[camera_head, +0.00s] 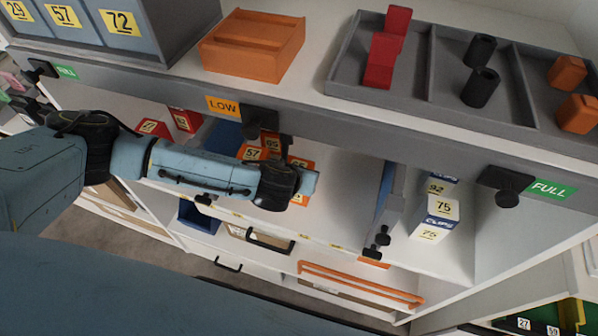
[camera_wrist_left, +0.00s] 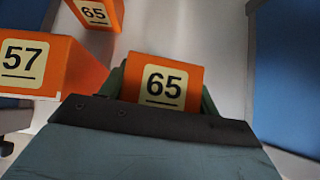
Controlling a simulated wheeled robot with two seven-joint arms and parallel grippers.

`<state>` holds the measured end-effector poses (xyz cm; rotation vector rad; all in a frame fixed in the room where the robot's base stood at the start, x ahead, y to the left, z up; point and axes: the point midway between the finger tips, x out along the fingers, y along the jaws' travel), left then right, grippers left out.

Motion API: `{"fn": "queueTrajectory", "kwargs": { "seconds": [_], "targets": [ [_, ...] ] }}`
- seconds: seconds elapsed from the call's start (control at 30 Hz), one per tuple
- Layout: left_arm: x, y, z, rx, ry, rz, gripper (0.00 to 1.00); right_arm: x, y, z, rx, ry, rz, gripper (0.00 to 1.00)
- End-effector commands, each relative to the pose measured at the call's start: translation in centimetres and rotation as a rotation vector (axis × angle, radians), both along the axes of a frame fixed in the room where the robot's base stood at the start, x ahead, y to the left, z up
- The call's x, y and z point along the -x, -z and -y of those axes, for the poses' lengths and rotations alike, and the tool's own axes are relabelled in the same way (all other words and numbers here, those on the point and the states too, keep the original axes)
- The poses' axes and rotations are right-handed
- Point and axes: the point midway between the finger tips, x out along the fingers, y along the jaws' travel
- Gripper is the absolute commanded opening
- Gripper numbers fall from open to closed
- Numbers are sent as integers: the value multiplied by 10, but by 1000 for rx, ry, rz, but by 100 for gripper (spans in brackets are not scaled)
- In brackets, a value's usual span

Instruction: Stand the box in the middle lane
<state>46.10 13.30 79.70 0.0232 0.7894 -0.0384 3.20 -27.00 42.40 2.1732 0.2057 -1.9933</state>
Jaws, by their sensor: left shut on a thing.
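My left gripper (camera_wrist_left: 163,90) is shut on an orange box (camera_wrist_left: 165,72) labelled 65, with green fingers on its two sides. In the head view this box (camera_head: 301,163) is partly hidden by my left wrist, inside the middle lane. Another orange box (camera_wrist_left: 45,70) labelled 57 stands to its left, and a second 65 box (camera_wrist_left: 96,13) is farther back. The lane lies between a left blue divider (camera_wrist_left: 20,30) and a right blue divider (camera_wrist_left: 290,60). I cannot tell whether the held box touches the shelf floor. My right gripper is out of view.
Red boxes (camera_head: 187,120) stand in the left lane and white-blue clips boxes (camera_head: 436,215) in the right lane. A grey shelf edge (camera_head: 400,145) with a LOW tag (camera_head: 222,105) runs above. Free lane floor shows right of the held box.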

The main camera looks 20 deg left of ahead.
Motion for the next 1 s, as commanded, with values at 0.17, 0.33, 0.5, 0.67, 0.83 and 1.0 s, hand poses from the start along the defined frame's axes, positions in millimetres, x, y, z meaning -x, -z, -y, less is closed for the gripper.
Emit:
{"fn": "queueTrajectory", "kwargs": {
  "seconds": [0.17, 0.33, 0.5, 0.67, 0.83, 1.0],
  "targets": [
    [-2, -1, 0, 2, 0, 4, 33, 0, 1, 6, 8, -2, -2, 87],
    [-2, 2, 0, 1, -1, 3, 33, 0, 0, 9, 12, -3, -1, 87],
    [-2, 2, 0, 1, -1, 2, 84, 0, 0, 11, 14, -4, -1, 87],
    [-2, 2, 0, 1, -1, 2, 84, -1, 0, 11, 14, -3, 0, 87],
    [-2, -1, 0, 0, 0, 3, 84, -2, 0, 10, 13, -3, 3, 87],
    [13, -16, -1, 2, 1, 0, 84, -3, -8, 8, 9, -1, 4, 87]
  ]
}}
